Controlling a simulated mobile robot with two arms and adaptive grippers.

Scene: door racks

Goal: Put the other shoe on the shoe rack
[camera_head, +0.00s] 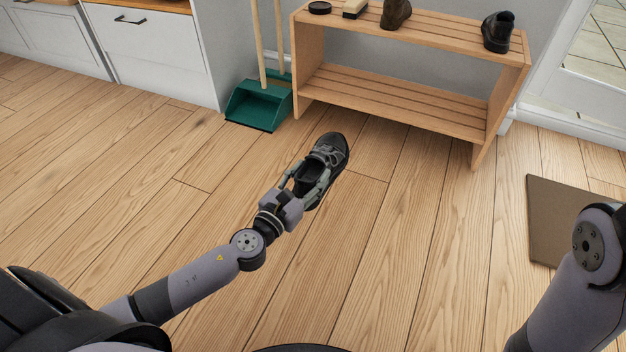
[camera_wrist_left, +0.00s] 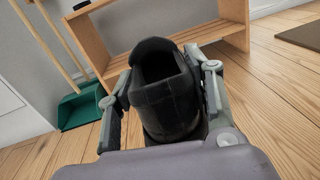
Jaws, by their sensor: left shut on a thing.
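A black shoe (camera_head: 327,157) with grey laces is held by my left gripper (camera_head: 308,182), which is shut on its heel end. The toe points away from the gripper, towards the rack. In the left wrist view the heel and opening of the shoe (camera_wrist_left: 165,95) sit between the two fingers. The wooden shoe rack (camera_head: 400,92) stands ahead and to the right of the held shoe. A matching-looking dark shoe (camera_head: 497,32) stands at the right end of its top shelf. The lower shelf is empty. My right gripper is out of view; part of my right arm shows at the right edge.
A brown shoe (camera_head: 396,13), a brush (camera_head: 354,8) and a round black tin (camera_head: 320,7) are on the top shelf. A green dustpan (camera_head: 259,106) stands left of the rack. A brown mat (camera_head: 570,222) lies at right. The floor before the rack is clear.

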